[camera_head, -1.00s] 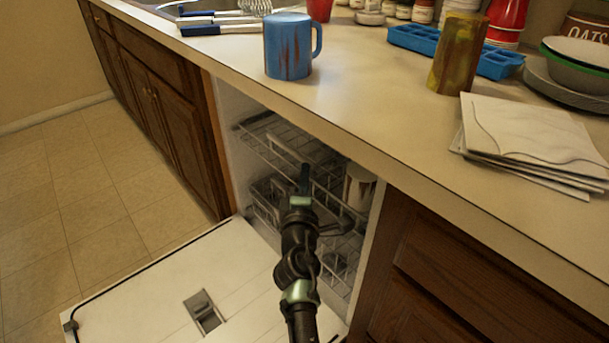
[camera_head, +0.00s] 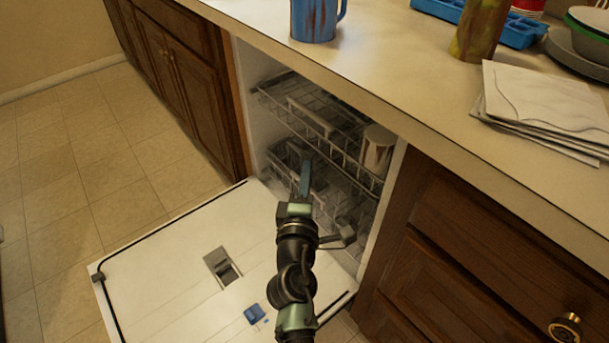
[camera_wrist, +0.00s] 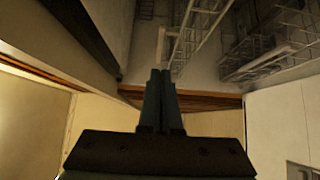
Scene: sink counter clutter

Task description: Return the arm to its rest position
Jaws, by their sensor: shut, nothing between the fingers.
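My gripper (camera_head: 305,178) is in front of the open dishwasher, above its lowered door, with my arm reaching up from the bottom of the head view. Its fingers are together and hold nothing. The wrist view shows the closed fingers of my gripper (camera_wrist: 160,102) pointing up the picture, with dishwasher racks beyond them to the upper right.
The dishwasher door (camera_head: 180,270) lies open below my arm. The upper rack (camera_head: 300,105) holds a pale cup (camera_head: 377,150). The counter (camera_head: 400,70) above bears a blue mug (camera_head: 314,18) and papers (camera_head: 540,105). Wooden drawers (camera_head: 450,250) stand at right. The tiled floor (camera_head: 110,170) is clear at left.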

